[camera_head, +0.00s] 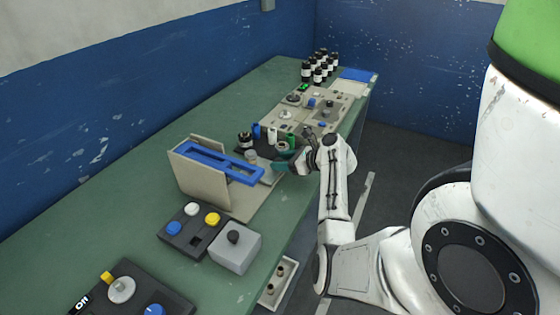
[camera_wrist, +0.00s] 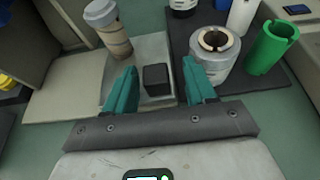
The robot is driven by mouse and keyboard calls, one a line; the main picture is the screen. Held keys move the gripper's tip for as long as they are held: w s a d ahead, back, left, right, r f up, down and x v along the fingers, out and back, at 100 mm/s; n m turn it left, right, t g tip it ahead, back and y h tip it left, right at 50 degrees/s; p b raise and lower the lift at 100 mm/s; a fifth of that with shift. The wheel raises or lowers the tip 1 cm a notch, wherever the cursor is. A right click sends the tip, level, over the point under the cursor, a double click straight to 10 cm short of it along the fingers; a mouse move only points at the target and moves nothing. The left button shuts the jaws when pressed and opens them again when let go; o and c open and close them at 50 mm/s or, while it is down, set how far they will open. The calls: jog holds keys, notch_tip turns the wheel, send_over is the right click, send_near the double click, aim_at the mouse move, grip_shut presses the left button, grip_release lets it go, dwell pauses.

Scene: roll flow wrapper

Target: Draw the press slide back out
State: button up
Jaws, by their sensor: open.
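The press has upright beige plates and a blue slotted frame (camera_head: 225,166) on top. A grey plate, apparently the press slide (camera_head: 268,176), sticks out beside it; this plate also shows in the wrist view (camera_wrist: 148,50). A beige-brown cylinder with a grey top (camera_wrist: 112,32) stands on the plate, and a black block (camera_wrist: 156,78) sits at its near edge. My gripper (camera_wrist: 160,82) is open, its teal fingers on either side of the block with gaps showing. In the head view my gripper (camera_head: 284,164) is at the plate's outer end.
A button panel (camera_head: 193,228) and grey box (camera_head: 236,248) are at the bench front. Several dark bottles (camera_head: 318,68) stand at the far end.

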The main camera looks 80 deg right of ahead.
jog(key=v, duration=0.9)
jog(key=shift+s+r, duration=0.1)
jog(key=shift+s, duration=0.2)
